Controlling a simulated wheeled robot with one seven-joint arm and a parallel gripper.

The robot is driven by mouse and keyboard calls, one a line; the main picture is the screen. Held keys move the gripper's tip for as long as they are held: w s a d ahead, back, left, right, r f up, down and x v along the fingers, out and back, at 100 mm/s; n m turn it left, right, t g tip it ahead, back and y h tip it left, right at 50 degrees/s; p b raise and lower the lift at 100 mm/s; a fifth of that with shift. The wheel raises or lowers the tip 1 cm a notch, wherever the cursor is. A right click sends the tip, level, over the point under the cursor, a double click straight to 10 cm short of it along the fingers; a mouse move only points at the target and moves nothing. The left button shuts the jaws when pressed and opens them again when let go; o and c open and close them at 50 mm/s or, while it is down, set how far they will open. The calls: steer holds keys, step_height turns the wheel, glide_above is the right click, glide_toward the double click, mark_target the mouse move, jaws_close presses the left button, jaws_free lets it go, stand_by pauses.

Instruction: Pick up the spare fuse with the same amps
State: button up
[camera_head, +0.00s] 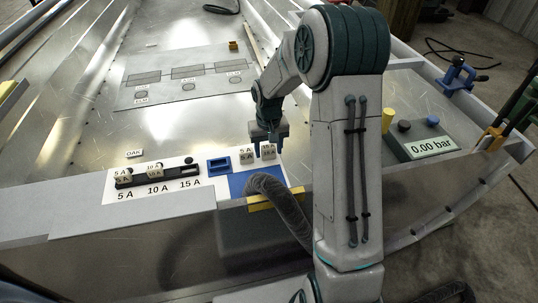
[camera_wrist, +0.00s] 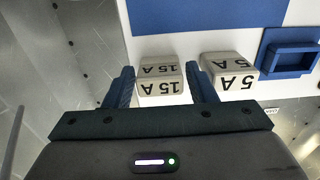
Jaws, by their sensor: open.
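A spare 15 A fuse (camera_head: 268,153), a pale block with black lettering, stands at the right of the white panel. In the wrist view the 15 A fuse (camera_wrist: 161,80) lies between the two fingers of my open gripper (camera_wrist: 159,74); I cannot tell whether they touch it. In the head view my gripper (camera_head: 268,135) is right above it. A spare 5 A fuse (camera_head: 246,155) stands just to its left; in the wrist view this 5 A fuse (camera_wrist: 230,70) is outside the right finger. The black fuse holder (camera_head: 138,180) carries a 5 A fuse (camera_head: 123,179) and a 10 A fuse (camera_head: 154,171); its 15 A place shows no fuse block.
A blue open tray (camera_head: 219,164) sits between holder and spares. A blue patch (camera_head: 238,184) and a grey hose (camera_head: 275,195) lie in front. A pressure box (camera_head: 425,146) reading 0.00 bar stands right of my arm. A flat marked plate (camera_head: 165,80) lies behind.

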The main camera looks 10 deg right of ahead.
steer(key=shift+r, duration=0.1)
steer(key=shift+c, duration=0.3)
steer(key=c, duration=0.7)
steer(key=shift+o, duration=0.2)
